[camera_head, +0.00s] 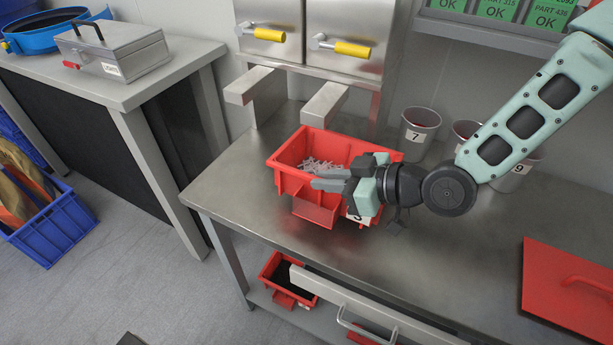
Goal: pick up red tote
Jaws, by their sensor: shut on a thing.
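The red tote (286,181) sits on the metal workbench, just in front of two metal ledges, with small pale parts lying inside it. My gripper (333,180) reaches in from the right, over the tote's near right side. Its fingers are shut on the tote's wall. The gripper and wrist hide much of the tote's right side and part of a white label there. I cannot tell whether the tote is lifted off the bench.
Metal cups (418,133) stand behind my arm. A red lid (570,286) with a handle lies at the right. Other red bins (279,266) are on the shelf below. The workbench (450,270) is clear in front of my wrist. A grey toolbox (112,52) stands on the left counter.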

